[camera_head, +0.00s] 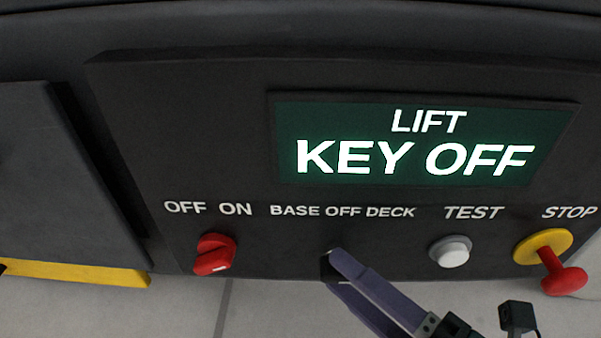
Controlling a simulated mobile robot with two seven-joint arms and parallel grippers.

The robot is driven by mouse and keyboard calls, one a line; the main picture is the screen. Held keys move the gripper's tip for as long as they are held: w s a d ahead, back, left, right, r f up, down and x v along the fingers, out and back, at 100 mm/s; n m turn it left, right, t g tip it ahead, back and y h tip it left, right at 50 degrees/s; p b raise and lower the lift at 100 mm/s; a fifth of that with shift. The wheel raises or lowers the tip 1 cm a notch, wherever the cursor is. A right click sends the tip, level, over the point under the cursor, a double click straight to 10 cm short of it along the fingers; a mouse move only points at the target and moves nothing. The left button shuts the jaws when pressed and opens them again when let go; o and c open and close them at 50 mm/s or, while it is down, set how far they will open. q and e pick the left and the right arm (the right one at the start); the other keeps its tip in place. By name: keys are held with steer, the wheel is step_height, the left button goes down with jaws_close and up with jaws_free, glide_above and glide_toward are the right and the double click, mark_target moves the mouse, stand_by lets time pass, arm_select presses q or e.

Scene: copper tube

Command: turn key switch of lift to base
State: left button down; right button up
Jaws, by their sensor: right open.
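The lift control panel (180,130) is dark, and its green display (290,110) reads "LIFT KEY OFF". The label "BASE OFF DECK" (342,211) sits below the display. My right gripper (331,264) comes in from the lower right, with its purple-grey fingers at the spot below that label. The fingers are a little apart. The key switch itself is mostly hidden by the fingertips; I cannot tell whether they touch it. My left gripper is not in view.
A red OFF/ON knob (215,254) is to the left of my fingers. A white TEST button (451,251) is to the right, then a red STOP handle (563,277) on a yellow collar (540,246). A dark block with a yellow edge (75,273) stands at far left.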

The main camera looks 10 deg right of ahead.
steer(key=shift+w+a, duration=0.2)
steer(key=shift+w, duration=0.2)
steer(key=shift+s+d+f, duration=0.1)
steer(key=shift+s+d, duration=0.05)
steer(key=shift+s, duration=0.15)
steer(key=shift+w, duration=0.2)
jaws_close()
